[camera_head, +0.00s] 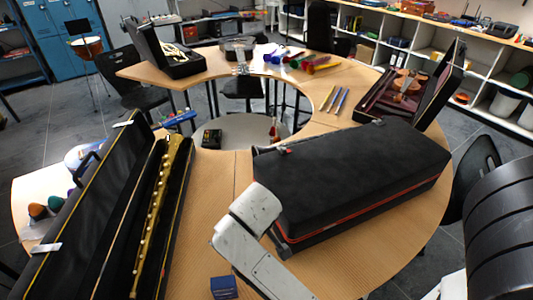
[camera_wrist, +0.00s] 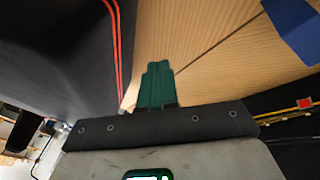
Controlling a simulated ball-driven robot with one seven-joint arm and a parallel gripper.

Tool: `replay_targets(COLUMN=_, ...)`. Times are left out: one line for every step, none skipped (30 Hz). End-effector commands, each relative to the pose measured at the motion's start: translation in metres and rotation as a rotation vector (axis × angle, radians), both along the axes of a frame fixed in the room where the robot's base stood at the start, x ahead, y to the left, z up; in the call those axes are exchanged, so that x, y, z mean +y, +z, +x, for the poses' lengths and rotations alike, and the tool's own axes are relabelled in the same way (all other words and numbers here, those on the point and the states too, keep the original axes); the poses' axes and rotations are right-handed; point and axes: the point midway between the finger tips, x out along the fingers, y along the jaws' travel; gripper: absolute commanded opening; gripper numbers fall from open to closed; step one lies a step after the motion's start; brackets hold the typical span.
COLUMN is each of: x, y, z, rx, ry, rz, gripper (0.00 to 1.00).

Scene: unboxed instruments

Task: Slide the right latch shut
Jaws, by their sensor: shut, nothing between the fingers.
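A closed black case (camera_head: 350,180) with a red seam stands on the wooden table, right of centre in the head view. A small red and metal fitting (camera_head: 286,151) shows at its far left corner; I cannot tell if it is a latch. The right latch is not clearly made out in either view. In the wrist view the case's dark side (camera_wrist: 60,45) and its red seam fill the left. My gripper (camera_wrist: 157,68) has its green fingers together, empty, just right of the case. The fingers are hidden in the head view behind my pale arm.
An open long case (camera_head: 50,240) holding a golden instrument (camera_head: 160,215) lies to the left. A small blue box (camera_head: 223,287) sits at the near table edge and also shows in the wrist view (camera_wrist: 295,25). Bare table (camera_head: 212,190) lies between the cases.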

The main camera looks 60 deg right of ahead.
Motion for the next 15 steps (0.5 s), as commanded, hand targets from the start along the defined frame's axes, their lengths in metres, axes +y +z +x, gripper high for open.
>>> replay_targets(x=-0.01, y=0.003, z=0.011, rx=-0.014, ry=-0.026, rz=-0.021, gripper=0.0)
replay_targets(x=-0.017, y=0.006, z=0.017, rx=-0.02, ry=-0.043, rz=-0.037, gripper=0.0)
replay_targets(x=-0.026, y=0.012, z=0.024, rx=-0.028, ry=-0.069, rz=-0.058, gripper=0.0)
replay_targets(x=-0.033, y=0.016, z=0.03, rx=-0.033, ry=-0.088, rz=-0.074, gripper=0.0)
replay_targets(x=-0.04, y=0.021, z=0.035, rx=-0.039, ry=-0.107, rz=-0.088, gripper=0.0)
replay_targets(x=-0.05, y=0.028, z=0.042, rx=-0.045, ry=-0.136, rz=-0.108, gripper=0.0)
replay_targets(x=-0.057, y=0.033, z=0.047, rx=-0.05, ry=-0.158, rz=-0.123, gripper=0.0)
replay_targets(x=-0.064, y=0.039, z=0.051, rx=-0.054, ry=-0.18, rz=-0.136, gripper=0.0)
replay_targets(x=-0.072, y=0.047, z=0.057, rx=-0.061, ry=-0.209, rz=-0.153, gripper=0.0)
replay_targets(x=-0.079, y=0.052, z=0.06, rx=-0.065, ry=-0.232, rz=-0.164, gripper=0.0)
replay_targets(x=-0.085, y=0.058, z=0.064, rx=-0.069, ry=-0.254, rz=-0.177, gripper=0.0)
replay_targets(x=-0.093, y=0.067, z=0.068, rx=-0.074, ry=-0.283, rz=-0.191, gripper=0.0)
replay_targets(x=-0.099, y=0.073, z=0.071, rx=-0.078, ry=-0.305, rz=-0.2, gripper=0.0)
replay_targets(x=-0.105, y=0.079, z=0.074, rx=-0.08, ry=-0.327, rz=-0.209, gripper=0.0)
replay_targets(x=-0.112, y=0.087, z=0.077, rx=-0.084, ry=-0.355, rz=-0.22, gripper=0.0)
